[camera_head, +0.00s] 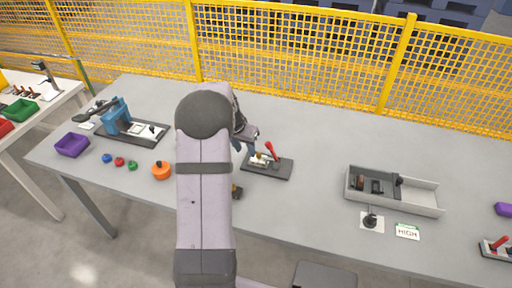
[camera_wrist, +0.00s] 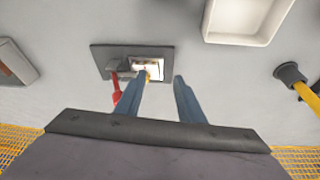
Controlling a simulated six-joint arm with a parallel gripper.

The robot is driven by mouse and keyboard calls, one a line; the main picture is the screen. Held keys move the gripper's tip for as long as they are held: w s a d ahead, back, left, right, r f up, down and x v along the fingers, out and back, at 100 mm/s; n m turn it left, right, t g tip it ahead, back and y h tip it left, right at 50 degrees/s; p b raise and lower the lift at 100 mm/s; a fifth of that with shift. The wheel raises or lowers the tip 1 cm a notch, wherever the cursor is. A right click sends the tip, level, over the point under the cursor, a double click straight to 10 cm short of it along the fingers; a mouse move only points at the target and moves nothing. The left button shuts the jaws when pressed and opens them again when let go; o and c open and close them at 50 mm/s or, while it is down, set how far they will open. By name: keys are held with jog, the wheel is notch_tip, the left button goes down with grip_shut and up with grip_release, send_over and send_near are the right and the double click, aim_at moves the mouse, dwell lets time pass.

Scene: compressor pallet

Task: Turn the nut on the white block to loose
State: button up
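A small dark plate (camera_head: 281,172) lies on the table just right of my forearm in the head view. On it are a small white block (camera_head: 258,158) and a red lever (camera_head: 271,151). In the wrist view the plate (camera_wrist: 100,57) carries the bright white block (camera_wrist: 149,62), with a small yellowish piece at its near edge; I cannot tell whether this is the nut. The red lever (camera_wrist: 116,92) also shows there. My gripper (camera_wrist: 160,78) is open, its two blue fingers apart over the near side of the block, with nothing clearly held. In the head view my arm partly hides it.
A grey divided tray (camera_head: 420,197) stands right, with a black knob (camera_head: 371,220) and a HIGH card (camera_head: 407,231) before it. An orange round part (camera_head: 161,171), small coloured knobs, a purple bin (camera_head: 72,145) and a blue clamp fixture (camera_head: 117,115) are left. A yellow fence runs behind.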

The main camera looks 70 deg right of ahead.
aim_at(259, 154)
jog(key=d+r+m+g, duration=0.2)
jog(key=d+m, duration=0.2)
jog(key=shift+s+f+m+y+p, duration=0.15)
jog(key=shift+s+f+m+p, duration=0.45)
jog(key=shift+f, duration=0.45)
jog(key=shift+s+f+m+y+p, duration=0.1)
jog(key=shift+s+f+m+p, duration=0.35)
jog(key=shift+f+m, duration=0.45)
jog(key=shift+s+f+m+y+p, duration=0.15)
jog(key=shift+s+f+m+p, duration=0.35)
jog(key=shift+f, duration=0.7)
grip_shut()
